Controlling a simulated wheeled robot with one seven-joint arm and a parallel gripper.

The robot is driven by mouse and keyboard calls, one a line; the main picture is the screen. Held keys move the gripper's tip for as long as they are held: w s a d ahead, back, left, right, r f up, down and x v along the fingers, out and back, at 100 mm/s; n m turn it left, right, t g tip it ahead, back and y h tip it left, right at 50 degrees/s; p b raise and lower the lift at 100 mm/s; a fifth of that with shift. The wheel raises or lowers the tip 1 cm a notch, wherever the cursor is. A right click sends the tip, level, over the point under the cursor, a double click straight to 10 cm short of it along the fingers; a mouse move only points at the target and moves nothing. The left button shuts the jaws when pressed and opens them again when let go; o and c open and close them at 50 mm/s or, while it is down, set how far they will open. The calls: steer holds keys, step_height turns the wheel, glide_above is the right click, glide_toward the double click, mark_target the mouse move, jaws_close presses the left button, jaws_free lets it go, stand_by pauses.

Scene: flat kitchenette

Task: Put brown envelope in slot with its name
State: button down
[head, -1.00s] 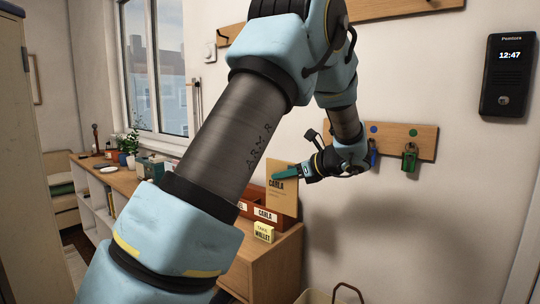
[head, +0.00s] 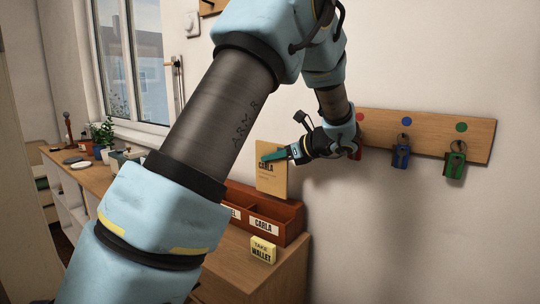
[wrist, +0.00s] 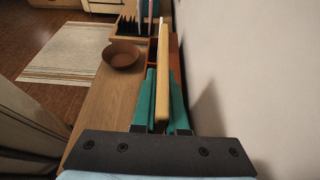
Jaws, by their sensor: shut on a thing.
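The brown envelope (head: 271,183), printed "CARLA", is upright in my gripper (head: 275,157). My gripper is shut on it, with a teal finger across its upper part. In the wrist view the envelope (wrist: 162,85) shows edge-on between the two teal fingers (wrist: 162,112). The reddish-brown slot box (head: 290,222) stands on the wooden cabinet below. Its right compartment carries a "CARLA" label (head: 264,225); another label, ending in "EL", is partly hidden by my arm. The envelope's lower edge is close above the box's back part; I cannot tell whether it touches.
A "TAKE WALLET" note block (head: 263,250) stands in front of the box. The wall is close behind, with a key rack (head: 470,138) holding keys at the right. A brown bowl (wrist: 122,54) sits on the cabinet top (wrist: 97,120).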

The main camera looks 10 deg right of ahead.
mark_target(272, 187)
steer(key=shift+f+b, duration=2.1)
steer(key=shift+f, duration=0.25)
steer(key=shift+f+b, duration=1.1)
steer(key=shift+f, duration=1.3)
steer(key=c, duration=0.9)
jaws_free()
steer(key=shift+o, duration=0.2)
steer(key=b+v, duration=0.1)
steer(key=v, duration=0.9)
steer(key=shift+s+d+r+b, duration=0.2)
steer(key=shift+s+d+b, duration=0.05)
steer(key=shift+b, duration=0.15)
steer(key=shift+d, duration=0.1)
